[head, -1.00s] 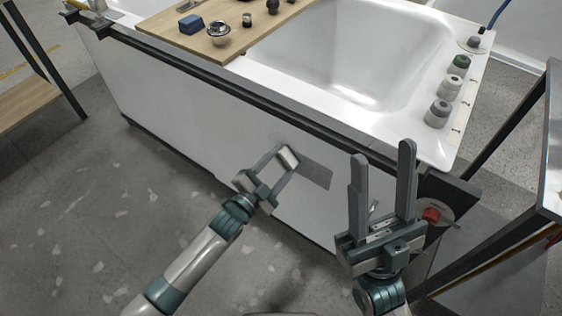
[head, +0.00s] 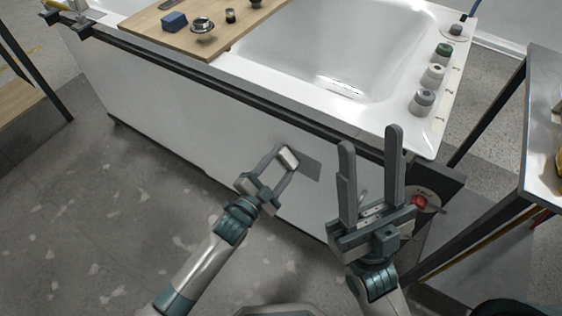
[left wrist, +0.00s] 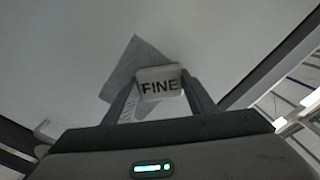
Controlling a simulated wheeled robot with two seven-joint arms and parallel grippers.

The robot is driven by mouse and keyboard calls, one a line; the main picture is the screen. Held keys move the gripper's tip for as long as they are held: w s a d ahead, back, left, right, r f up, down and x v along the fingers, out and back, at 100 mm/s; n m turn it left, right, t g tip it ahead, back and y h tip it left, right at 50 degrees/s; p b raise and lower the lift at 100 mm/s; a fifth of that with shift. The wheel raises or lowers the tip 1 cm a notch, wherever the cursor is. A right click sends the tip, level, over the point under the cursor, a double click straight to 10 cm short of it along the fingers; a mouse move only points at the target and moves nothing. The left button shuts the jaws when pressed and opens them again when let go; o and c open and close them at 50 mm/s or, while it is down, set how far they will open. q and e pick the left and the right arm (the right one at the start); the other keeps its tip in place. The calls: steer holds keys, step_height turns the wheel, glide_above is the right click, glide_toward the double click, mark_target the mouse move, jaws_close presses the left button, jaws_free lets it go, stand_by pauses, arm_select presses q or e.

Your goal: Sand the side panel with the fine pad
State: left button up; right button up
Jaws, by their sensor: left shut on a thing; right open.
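The side panel (head: 175,119) is the white front face of the bathtub, below a dark rail. A darker grey patch (head: 309,166) shows on it right of my left gripper. My left gripper (head: 287,158) is shut on the fine pad (left wrist: 160,84), a pale block marked "FINE" in the left wrist view. The pad is at the panel beside the grey patch; I cannot tell for sure whether it touches. In the left wrist view the grey patch (left wrist: 136,58) shows behind the pad. My right gripper (head: 370,165) is open and empty in front of the panel's right end.
A wooden board (head: 190,25) across the tub carries a blue block (head: 174,20) and a metal drain part (head: 202,25). A metal table (head: 540,110) stands at the right. Floor at the lower left is clear.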

mark_target(324, 170)
arm_select(q)
steer(key=shift+s+d, duration=0.1)
steer(key=shift+s+d+p, duration=0.2)
steer(key=shift+s+d, duration=0.25)
steer(key=shift+d, duration=0.3)
steer(key=shift+s+d+p, duration=0.2)
steer(key=shift+s+d, duration=0.25)
steer(key=shift+d, duration=0.25)
steer(key=shift+d, duration=0.1)
steer(key=shift+s+d, duration=0.15)
steer(key=shift+s+d+p, duration=0.35)
steer(key=shift+s+d, duration=0.6)
steer(key=shift+d, duration=0.25)
steer(key=shift+s+d, duration=0.5)
steer(key=shift+d, duration=0.3)
steer(key=shift+s+d, duration=0.5)
steer(key=shift+d, duration=0.25)
steer(key=shift+r, duration=0.1)
